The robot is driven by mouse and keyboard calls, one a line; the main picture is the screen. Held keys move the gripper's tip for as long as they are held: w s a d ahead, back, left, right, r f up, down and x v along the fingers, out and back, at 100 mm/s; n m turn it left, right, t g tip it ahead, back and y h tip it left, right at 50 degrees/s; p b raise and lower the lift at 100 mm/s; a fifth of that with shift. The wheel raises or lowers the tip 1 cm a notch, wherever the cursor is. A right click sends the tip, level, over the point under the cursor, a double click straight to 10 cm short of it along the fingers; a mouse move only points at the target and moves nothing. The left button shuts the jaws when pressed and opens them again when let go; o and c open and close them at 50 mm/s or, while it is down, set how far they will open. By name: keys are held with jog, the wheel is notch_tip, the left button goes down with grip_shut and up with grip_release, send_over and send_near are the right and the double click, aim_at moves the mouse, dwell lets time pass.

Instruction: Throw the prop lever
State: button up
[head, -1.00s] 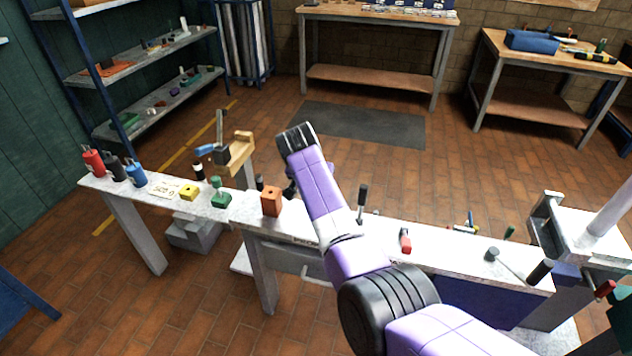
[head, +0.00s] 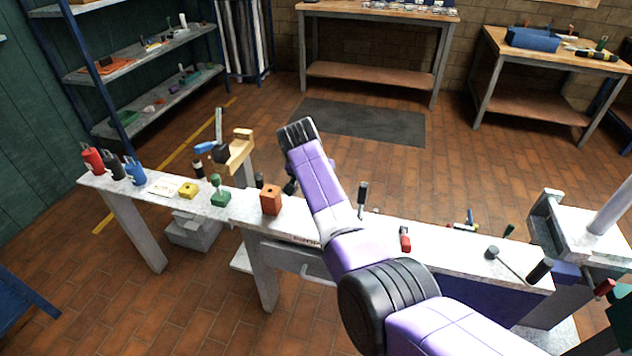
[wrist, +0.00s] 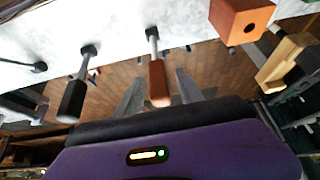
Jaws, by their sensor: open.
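In the wrist view a lever with a grey shaft and a brown handle (wrist: 157,80) hangs from the pale bench top. My gripper (wrist: 158,88) is open, with one finger on each side of that handle; I cannot tell whether either finger touches it. A second lever with a black handle (wrist: 73,98) is to its left. No label is readable to show which is the prop lever. In the head view my arm hides the brown handle and most of my gripper. A black-handled lever (head: 362,194) stands upright just right of my arm.
An orange block (head: 270,199) stands on the bench (head: 330,232) left of my arm; it also shows in the wrist view (wrist: 240,18). A red-handled piece (head: 405,240) and a long black-handled lever (head: 540,269) lie to the right. Green and yellow (head: 188,190) pieces stand left.

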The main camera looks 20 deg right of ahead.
jog(key=p+v, duration=0.1)
jog(key=v, duration=0.6)
jog(key=shift+s+r, duration=0.2)
jog(key=shift+r, duration=0.15)
jog(key=shift+a, duration=0.15)
jog(key=w+a+r+n+t, duration=0.1)
jog(key=w+r+n+t, duration=0.1)
jog(key=w+r+t, duration=0.35)
jog(key=s+f+n+t+y, duration=0.2)
jog(key=s+f+n+t, duration=0.15)
jog(key=s, duration=0.85)
jog(key=s+f+n+t+y, duration=0.15)
jog(key=s+t, duration=0.25)
jog(key=s, duration=0.8)
jog(key=s+r+g+p, duration=0.2)
jog(key=s, duration=3.5)
jog(key=shift+s+r+g, duration=0.2)
jog(key=shift+s+g, duration=0.15)
jog(key=shift+g, duration=0.05)
